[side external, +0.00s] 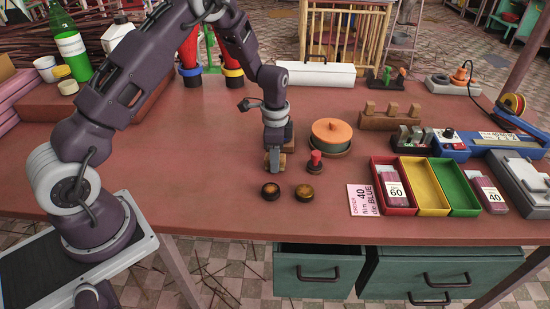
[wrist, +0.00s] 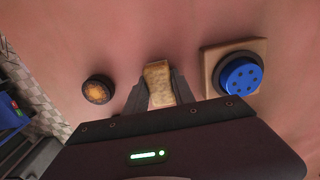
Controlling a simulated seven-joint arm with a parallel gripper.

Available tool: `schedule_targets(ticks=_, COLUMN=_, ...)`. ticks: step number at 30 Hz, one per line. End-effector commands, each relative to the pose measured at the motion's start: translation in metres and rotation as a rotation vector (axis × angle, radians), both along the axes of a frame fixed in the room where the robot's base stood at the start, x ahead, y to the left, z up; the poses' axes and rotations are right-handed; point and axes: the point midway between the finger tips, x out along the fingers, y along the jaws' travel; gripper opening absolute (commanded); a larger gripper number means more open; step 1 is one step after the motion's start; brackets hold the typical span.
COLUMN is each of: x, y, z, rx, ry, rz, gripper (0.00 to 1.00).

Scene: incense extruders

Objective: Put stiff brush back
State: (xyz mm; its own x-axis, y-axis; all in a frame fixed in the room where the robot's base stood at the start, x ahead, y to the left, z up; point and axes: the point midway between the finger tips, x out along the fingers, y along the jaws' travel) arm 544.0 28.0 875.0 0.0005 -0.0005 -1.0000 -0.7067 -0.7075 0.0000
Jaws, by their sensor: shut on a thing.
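My gripper (side external: 275,168) points down over the front middle of the table, near two small dark round pieces. In the wrist view my gripper (wrist: 160,92) is shut on a tan, rough-faced block (wrist: 158,80), which appears to be the stiff brush. The fingers stand on either side of it. In the side view only a small tan part of the brush (side external: 282,162) shows beside the fingers; the rest is hidden. Whether it touches the table I cannot tell.
Two dark round pieces (side external: 270,191) (side external: 304,192) lie in front. A red-topped piece (side external: 315,160) and an orange-lidded pot (side external: 331,132) stand to the right. The wrist view shows a blue holed disc (wrist: 241,77) on a wooden base (wrist: 212,65). Coloured trays (side external: 433,180) stand farther right.

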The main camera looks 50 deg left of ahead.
Motion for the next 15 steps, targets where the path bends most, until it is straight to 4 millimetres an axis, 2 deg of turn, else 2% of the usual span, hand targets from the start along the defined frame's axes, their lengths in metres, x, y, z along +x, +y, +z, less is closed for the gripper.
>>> schedule_targets(ticks=6, x=0.0001, y=0.0001, z=-0.0018, rx=0.0, ry=0.0, rz=0.0, gripper=0.0)
schedule_targets(ticks=7, x=0.0, y=0.0, z=-0.0023, rx=0.0, ry=0.0, rz=-0.001, gripper=0.32)
schedule_targets(ticks=10, x=0.0001, y=0.0, z=-0.0018, rx=0.0, ry=0.0, rz=-0.001, gripper=0.52)
schedule_targets(ticks=15, x=0.0001, y=0.0001, z=-0.0017, rx=0.0, ry=0.0, rz=-0.001, gripper=0.52)
